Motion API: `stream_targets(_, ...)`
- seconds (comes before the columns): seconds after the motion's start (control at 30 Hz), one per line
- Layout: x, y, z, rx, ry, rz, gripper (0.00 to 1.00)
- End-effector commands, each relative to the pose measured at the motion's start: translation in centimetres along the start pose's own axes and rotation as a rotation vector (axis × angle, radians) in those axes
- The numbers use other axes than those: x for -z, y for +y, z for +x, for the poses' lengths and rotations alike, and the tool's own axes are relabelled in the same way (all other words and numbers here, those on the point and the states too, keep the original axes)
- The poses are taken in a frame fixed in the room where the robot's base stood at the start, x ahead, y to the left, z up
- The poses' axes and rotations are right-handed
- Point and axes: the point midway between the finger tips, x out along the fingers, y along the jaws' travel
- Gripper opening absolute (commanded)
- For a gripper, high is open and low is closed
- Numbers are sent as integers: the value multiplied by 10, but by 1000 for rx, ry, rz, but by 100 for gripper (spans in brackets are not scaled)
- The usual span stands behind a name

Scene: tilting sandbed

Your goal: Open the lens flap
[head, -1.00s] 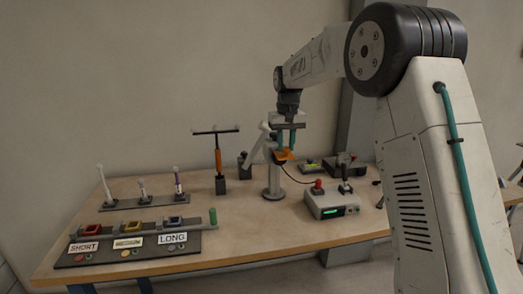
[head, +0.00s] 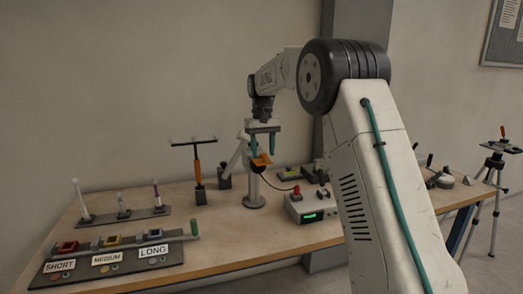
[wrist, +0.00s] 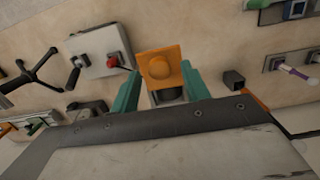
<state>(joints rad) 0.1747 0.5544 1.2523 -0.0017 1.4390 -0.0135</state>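The lens flap is an orange plate (head: 262,161) on top of a grey post stand (head: 253,200). In the wrist view the orange plate (wrist: 174,54) shows a round orange bump in its middle and a dark cylinder below it. My gripper (head: 262,153) points down at the flap with two teal fingers. In the wrist view my gripper (wrist: 160,72) is open, with one finger on each side of the plate's lower part and nothing held between them. I cannot tell whether a finger touches the plate.
A control box (head: 312,208) with a red knob and green display stands right of the post. A T-handled stand (head: 199,195) and a board with SHORT, MEDIUM and LONG labels (head: 115,268) are on the left. The table front (head: 225,245) is clear.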

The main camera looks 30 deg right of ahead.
Motion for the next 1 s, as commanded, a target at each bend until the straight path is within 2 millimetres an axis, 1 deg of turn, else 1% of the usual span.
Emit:
stream_targets(0.17,0,0,1,0,-3,0,46)
stream_targets(0.27,0,0,-3,0,-3,0,46)
stream_targets(0.37,1,0,-15,0,0,0,46)
stream_targets(0.6,1,0,-56,0,0,0,46)
stream_targets(0.7,1,0,-68,0,-1,0,46)
stream_targets(0.83,1,0,-76,0,-2,0,46)
stream_targets(1.0,1,0,-77,0,-2,0,46)
